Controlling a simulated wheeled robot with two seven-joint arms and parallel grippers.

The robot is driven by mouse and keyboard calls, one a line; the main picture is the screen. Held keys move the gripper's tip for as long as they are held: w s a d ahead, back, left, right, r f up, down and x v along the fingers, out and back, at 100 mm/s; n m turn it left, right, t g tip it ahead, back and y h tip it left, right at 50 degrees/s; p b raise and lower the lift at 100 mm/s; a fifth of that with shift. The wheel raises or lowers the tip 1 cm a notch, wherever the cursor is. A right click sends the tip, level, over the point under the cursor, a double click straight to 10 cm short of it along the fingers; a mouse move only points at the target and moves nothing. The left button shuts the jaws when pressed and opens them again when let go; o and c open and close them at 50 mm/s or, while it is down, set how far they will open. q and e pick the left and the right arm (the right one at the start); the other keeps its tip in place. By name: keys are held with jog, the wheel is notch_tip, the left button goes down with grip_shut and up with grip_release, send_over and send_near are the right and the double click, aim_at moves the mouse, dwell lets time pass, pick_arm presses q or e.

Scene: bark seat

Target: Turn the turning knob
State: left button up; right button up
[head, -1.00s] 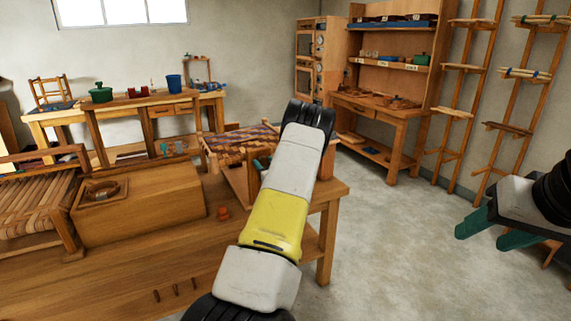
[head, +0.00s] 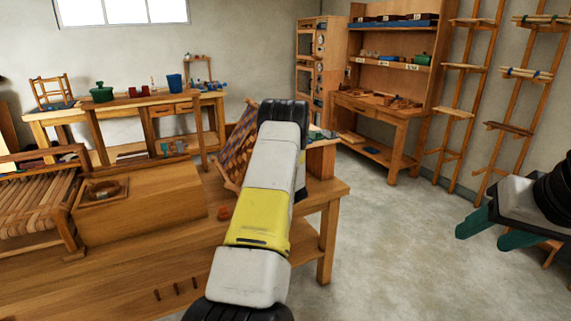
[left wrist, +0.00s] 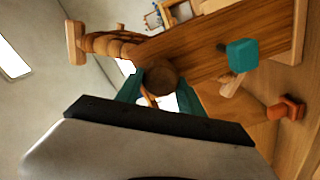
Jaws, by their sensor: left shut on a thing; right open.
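In the left wrist view, a round brown wooden knob end (left wrist: 160,80) sits between the teal fingers of my left gripper (left wrist: 158,92), which is shut on it. The knob belongs to a wooden frame with a woven panel; that panel (head: 237,146) shows steeply tilted in the head view, left of my left arm. The arm hides the knob and my left fingers there. A teal block (left wrist: 242,55) is on the wooden piece beside the knob. My right gripper (head: 492,232) is open and empty at the far right, away from the table.
The wooden workbench (head: 120,270) carries a wooden box (head: 145,215), a woven seat (head: 38,205) and a small orange piece (head: 223,212). A back table (head: 60,115) and shelf unit (head: 385,70) stand behind.

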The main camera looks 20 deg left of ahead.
pick_arm(q)
jog(key=n, duration=0.6)
jog(key=shift+f+n, duration=0.2)
jog(key=shift+n, duration=0.1)
jog(key=n, duration=0.6)
jog(key=shift+f, duration=0.15)
jog(key=n, duration=0.6)
jog(key=shift+f+n, duration=0.15)
jog(key=shift+n, duration=0.25)
jog(key=shift+c, duration=0.2)
jog(key=n, duration=0.5)
jog(key=shift+w+d+n, duration=0.1)
jog(key=shift+d+n, duration=0.05)
jog(key=shift+n, duration=0.15)
jog(key=shift+o, duration=0.2)
jog(key=o, duration=1.4)
jog(key=shift+c, duration=0.2)
